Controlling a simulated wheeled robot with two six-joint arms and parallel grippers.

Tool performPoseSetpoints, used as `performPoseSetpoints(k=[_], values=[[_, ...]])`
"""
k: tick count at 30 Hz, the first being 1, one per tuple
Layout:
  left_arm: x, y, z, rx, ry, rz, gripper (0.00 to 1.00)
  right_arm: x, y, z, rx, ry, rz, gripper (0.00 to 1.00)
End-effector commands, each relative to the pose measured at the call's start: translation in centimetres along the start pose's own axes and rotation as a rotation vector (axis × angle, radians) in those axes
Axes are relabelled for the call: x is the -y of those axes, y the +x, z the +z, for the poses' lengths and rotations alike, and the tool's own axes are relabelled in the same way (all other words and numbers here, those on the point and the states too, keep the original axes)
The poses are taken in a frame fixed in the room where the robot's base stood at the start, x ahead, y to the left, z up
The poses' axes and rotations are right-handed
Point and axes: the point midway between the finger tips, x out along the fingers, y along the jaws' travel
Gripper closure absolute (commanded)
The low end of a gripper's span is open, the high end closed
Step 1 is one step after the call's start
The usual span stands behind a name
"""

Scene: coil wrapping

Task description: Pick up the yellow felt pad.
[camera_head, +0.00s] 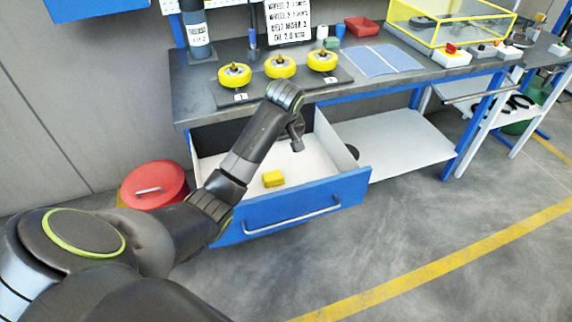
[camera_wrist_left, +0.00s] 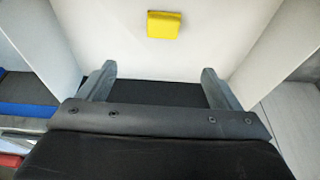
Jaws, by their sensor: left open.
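The yellow felt pad (camera_head: 273,179) is a small yellow block lying on the white floor of the open blue drawer (camera_head: 290,214). In the left wrist view the pad (camera_wrist_left: 164,25) is at the top centre, ahead of the fingers and apart from them. My left gripper (camera_head: 297,138) hangs over the drawer, further back than the pad. The wrist view shows its two fingers (camera_wrist_left: 158,84) spread wide with nothing between them. My right gripper does not show in either view.
The drawer's white side walls (camera_wrist_left: 42,42) flank the gripper. The grey workbench (camera_head: 215,106) stands behind and above, bearing yellow wheels (camera_head: 281,67) and a blue sheet (camera_head: 380,60). A red lidded bin (camera_head: 153,184) stands left of the drawer. The drawer floor around the pad looks clear.

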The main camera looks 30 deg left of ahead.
Motion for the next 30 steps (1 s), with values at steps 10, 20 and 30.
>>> performPoseSetpoints(k=[10,20,30], values=[[-0.3,5.4,0.7,0.013,0.005,0.002,0.15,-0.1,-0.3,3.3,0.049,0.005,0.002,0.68],[-0.4,11.4,0.7,0.011,0.006,0.004,0.15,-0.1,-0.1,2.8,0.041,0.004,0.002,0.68],[-0.1,14.2,1.0,0.012,0.006,0.003,0.15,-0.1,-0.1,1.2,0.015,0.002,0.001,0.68]])
